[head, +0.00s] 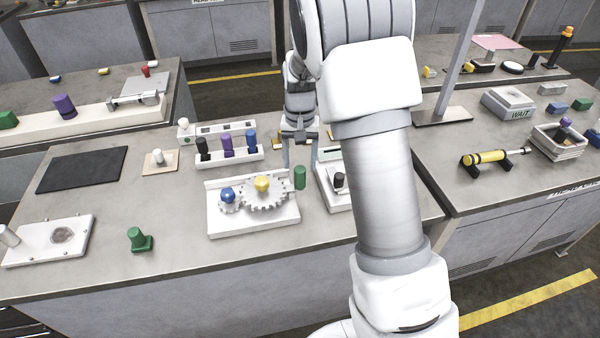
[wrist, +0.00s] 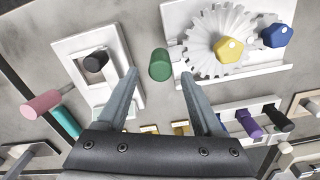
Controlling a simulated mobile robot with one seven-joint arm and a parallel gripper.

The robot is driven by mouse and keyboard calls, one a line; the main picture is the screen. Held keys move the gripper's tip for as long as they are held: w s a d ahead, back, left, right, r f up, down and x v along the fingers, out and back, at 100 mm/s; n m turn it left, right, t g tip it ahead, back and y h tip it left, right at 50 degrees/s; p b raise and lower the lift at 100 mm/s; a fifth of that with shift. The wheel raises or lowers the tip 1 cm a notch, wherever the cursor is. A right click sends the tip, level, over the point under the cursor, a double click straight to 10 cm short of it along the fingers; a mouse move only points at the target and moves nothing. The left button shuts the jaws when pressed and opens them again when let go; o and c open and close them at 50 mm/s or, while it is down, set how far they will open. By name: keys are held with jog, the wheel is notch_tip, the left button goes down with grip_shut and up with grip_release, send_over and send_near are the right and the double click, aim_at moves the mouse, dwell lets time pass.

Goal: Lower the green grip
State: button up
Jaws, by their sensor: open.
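A green cylindrical grip (head: 300,177) stands at the right edge of the white gear tray in the head view. In the wrist view the green grip (wrist: 159,64) lies in the gap between my fingertips, at their far end. My gripper (head: 300,160) is open, with its fingers pointing down over the worktop behind the grip. In the wrist view my gripper (wrist: 159,74) has a finger on each side of the grip, with clear space to both. I cannot tell how high the tips are above it. The grip's lower end is hidden in the wrist view.
The white gear tray (head: 255,221) holds grey gears with yellow and blue knobs. A white fixture (head: 335,200) with a black knob stands close on the right, partly behind my arm. A rack (head: 229,157) of black, purple and blue pegs is behind. Another green knob (head: 139,240) stands front left.

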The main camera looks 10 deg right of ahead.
aim_at(300, 168)
jog(key=shift+f, duration=2.25)
grip_shut()
